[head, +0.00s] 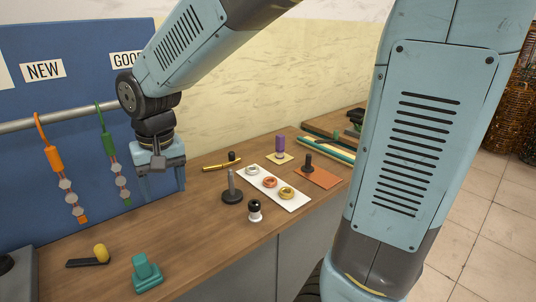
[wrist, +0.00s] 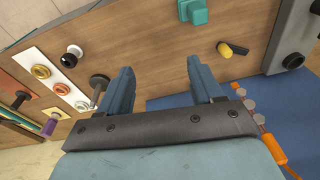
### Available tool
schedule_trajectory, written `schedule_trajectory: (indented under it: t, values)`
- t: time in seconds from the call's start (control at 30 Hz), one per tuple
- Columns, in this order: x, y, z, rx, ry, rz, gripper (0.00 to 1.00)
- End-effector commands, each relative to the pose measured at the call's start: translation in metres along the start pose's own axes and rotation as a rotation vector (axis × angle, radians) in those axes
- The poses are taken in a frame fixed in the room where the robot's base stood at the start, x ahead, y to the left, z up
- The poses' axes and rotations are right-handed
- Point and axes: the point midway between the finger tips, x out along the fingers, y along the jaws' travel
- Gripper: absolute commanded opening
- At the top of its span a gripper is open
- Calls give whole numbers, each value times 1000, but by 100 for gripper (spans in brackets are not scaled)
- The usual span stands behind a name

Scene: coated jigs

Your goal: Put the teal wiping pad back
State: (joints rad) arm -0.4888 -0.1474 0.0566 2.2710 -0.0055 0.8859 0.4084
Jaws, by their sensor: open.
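The teal wiping pad (head: 147,275), a block with a raised grip on top, sits on the wooden bench near its front left edge. It also shows at the top of the wrist view (wrist: 193,11). My gripper (head: 163,188) hangs above the bench in front of the blue board, fingers pointing down. It is open and empty; in the wrist view both fingers (wrist: 160,65) stand apart with nothing between them. The pad is well clear of the fingers, nearer the bench's front edge.
An orange jig (head: 62,175) and a green jig (head: 112,160) hang from a rail, close left of my gripper. A yellow-and-black tool (head: 95,257) lies left of the pad. A dark post (head: 232,190), a black-and-white knob (head: 255,210) and a white ring tray (head: 296,203) stand to the right.

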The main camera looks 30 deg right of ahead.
Motion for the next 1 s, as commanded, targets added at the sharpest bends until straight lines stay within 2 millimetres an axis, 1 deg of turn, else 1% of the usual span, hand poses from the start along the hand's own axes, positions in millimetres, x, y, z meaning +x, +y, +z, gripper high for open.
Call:
schedule_trajectory:
  t: [0.03, 0.2, 0.37, 0.5, 0.6, 0.73, 0.9, 1.0]
  values:
    - [-12, 20, 4, 17, 29, -4, 66]
    - [-44, 72, 21, 47, 113, -5, 66]
    - [-67, 116, 46, 73, 191, 8, 66]
    - [-84, 148, 73, 97, 260, 27, 66]
    - [-92, 165, 92, 109, 303, 45, 66]
    - [-98, 180, 111, 119, 343, 66, 66]
    - [-100, 183, 122, 125, 366, 81, 66]
    - [-100, 184, 123, 125, 368, 82, 66]
